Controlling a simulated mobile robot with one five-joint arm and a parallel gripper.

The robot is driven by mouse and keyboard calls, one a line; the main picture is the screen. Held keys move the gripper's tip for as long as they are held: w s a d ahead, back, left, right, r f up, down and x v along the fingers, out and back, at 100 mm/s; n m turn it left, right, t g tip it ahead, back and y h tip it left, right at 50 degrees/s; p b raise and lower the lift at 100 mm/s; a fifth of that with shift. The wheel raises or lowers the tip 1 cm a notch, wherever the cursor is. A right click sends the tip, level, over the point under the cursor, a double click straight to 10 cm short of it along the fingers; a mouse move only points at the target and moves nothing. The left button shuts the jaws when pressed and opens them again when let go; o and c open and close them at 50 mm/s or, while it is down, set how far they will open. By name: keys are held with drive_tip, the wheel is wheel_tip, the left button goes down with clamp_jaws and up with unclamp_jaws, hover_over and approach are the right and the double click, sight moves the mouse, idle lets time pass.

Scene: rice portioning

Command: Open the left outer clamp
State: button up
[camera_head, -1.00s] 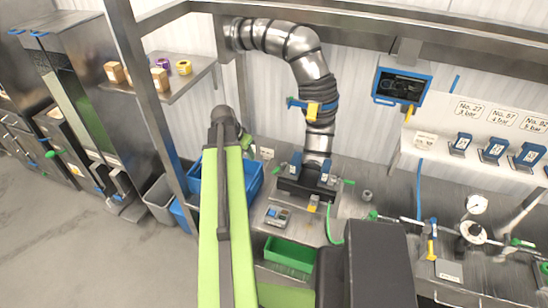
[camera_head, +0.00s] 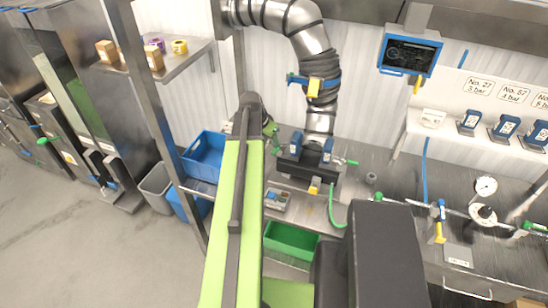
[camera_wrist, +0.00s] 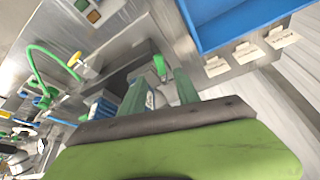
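The dark clamp block (camera_head: 300,172) sits under the big steel pipe on the steel bench. A blue clamp body (camera_head: 295,143) stands at its left and another (camera_head: 327,150) at its right, with a green handle (camera_head: 350,162) sticking out right. My gripper (camera_head: 270,131) is beside the left side of the block, partly hidden by my arm. In the wrist view my gripper's two green fingers (camera_wrist: 160,86) are spread. A brighter green handle (camera_wrist: 160,64) shows between and just beyond their tips; I cannot tell whether they touch it.
A blue bin (camera_head: 204,157) stands left of the clamp block. A green tray (camera_head: 290,240) and a small button box (camera_head: 277,199) are in front. A green hose (camera_head: 332,210) curls at the right. A monitor (camera_head: 409,52) hangs at the upper right.

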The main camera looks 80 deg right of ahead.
sight(275, 151)
drive_tip(key=b+x, duration=0.4)
drive_tip(key=x, duration=0.2)
drive_tip(key=shift+d+f+b, duration=0.15)
drive_tip(key=shift+f+b, duration=0.15)
drive_tip(key=shift+f, duration=0.1)
drive_tip(key=shift+r, duration=0.1)
clamp_jaws()
drive_tip(key=shift+s, duration=0.1)
